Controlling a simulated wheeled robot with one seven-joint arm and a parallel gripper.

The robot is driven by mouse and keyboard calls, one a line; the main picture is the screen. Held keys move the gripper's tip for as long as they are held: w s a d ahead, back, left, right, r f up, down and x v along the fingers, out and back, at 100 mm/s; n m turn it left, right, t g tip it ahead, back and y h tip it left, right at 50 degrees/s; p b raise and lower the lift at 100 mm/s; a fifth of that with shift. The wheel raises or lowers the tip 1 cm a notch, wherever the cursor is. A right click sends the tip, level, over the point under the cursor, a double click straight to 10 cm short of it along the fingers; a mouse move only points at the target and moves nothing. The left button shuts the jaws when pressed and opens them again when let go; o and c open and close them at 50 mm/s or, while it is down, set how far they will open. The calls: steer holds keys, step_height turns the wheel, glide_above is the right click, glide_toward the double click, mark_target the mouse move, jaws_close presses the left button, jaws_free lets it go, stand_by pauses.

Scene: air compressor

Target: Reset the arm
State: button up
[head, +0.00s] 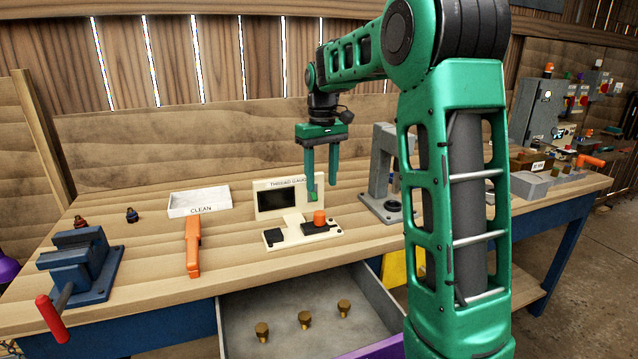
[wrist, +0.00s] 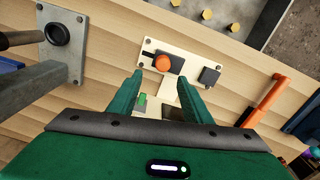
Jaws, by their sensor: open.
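My arm is green and stands at the right of the head view, bent over the workbench. My gripper (head: 321,198) points down above the bench, beside the thread gauge's screen. Its two green fingers are apart with nothing between them. In the wrist view my gripper (wrist: 160,80) is open, its fingertips near the gauge's base plate. The thread gauge (head: 290,193) is a cream box with a dark screen. Its base plate (head: 288,241) carries an orange knob (head: 319,217), which also shows in the wrist view (wrist: 163,63). Part of the gauge is hidden by my gripper in the wrist view.
A grey press (head: 380,160) stands close right of my gripper. A white CLEAN tray (head: 199,200), an orange-handled tool (head: 193,245) and a blue vise (head: 80,265) are to the left. An open drawer (head: 235,318) below holds several brass fittings (head: 304,318).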

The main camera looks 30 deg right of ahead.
stand_by(0.3)
steer(key=s+a+f+m, duration=0.1)
steer(key=s+f+m, duration=0.1)
steer(key=s, duration=1)
steer(key=s+f+m, duration=0.2)
steer(key=s+f, duration=0.2)
steer(key=s, duration=0.8)
steer(key=s+a+f+m, duration=0.1)
steer(key=s+f, duration=0.3)
steer(key=s, duration=0.8)
steer(key=shift+a+m, duration=0.3)
steer(key=shift+m, duration=0.4)
